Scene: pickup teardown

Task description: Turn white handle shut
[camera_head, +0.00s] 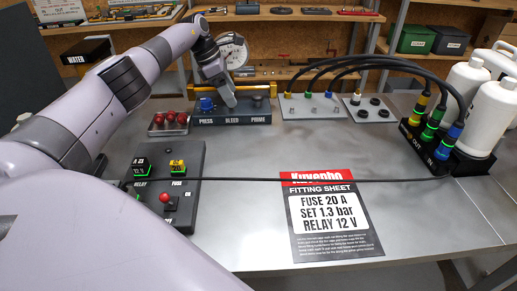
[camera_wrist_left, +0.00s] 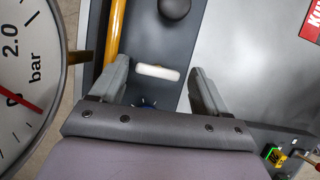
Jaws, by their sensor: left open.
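A short white handle (camera_wrist_left: 157,73) lies crosswise on the dark panel in the left wrist view, between my left gripper's spread fingers (camera_wrist_left: 158,82). The fingers stand on either side of it, apart, with visible gaps. In the head view my left gripper (camera_head: 228,97) reaches down over the middle of the panel (camera_head: 245,118) marked PRESS, BLEED and PRIME, and hides the handle there. A blue knob (camera_head: 205,104) sits left of the gripper and a black knob (camera_head: 257,101) right of it. My right gripper is not in view.
A round gauge (camera_head: 232,50) stands close behind the gripper; its red needle shows near 0 in the wrist view (camera_wrist_left: 22,104). A yellow pipe (camera_wrist_left: 117,30) runs beside the panel. The fuse and relay block (camera_head: 185,195) and fitting sheet (camera_head: 333,220) lie nearer.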

